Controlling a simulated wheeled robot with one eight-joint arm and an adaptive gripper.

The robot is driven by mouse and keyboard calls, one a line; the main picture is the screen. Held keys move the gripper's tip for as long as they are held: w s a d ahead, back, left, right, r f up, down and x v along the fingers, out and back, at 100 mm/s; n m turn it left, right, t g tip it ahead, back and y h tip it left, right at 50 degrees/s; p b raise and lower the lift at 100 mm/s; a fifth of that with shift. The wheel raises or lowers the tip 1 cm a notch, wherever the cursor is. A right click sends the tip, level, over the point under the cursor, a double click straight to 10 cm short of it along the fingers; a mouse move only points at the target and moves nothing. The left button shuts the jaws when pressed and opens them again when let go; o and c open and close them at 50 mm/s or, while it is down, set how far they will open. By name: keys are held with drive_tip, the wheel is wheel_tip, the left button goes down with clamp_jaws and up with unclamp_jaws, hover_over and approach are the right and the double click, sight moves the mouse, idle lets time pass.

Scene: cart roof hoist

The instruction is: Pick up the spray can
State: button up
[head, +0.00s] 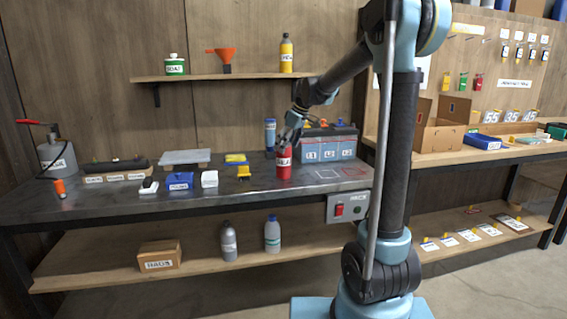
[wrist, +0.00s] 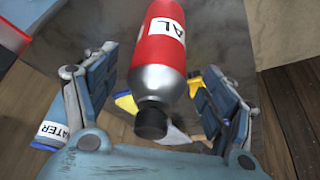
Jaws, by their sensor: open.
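The spray can appears to be the red can (head: 284,168) with a white label, standing on the dark workbench (head: 110,200). In the wrist view the red can (wrist: 168,50) shows its silver shoulder and black cap, with a label partly reading "AL". My gripper (head: 291,138) is at the top of the can in the head view. In the wrist view my gripper (wrist: 160,85) is open, with one finger on each side of the can. Gaps show between the can and both fingers. The fingers hide part of the can's top in the head view.
A blue water bottle (head: 270,132) stands close behind the can, and a blue-grey battery (head: 328,148) is to its right. A yellow item (head: 244,173) and a white block (head: 209,179) lie to the left. The shelf (head: 200,78) hangs above.

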drive_tip(key=x, duration=0.4)
drive_tip(key=shift+w+a+r, duration=0.1)
drive_tip(key=shift+w, duration=0.05)
drive_tip(key=c, duration=1.4)
drive_tip(key=shift+r, duration=0.15)
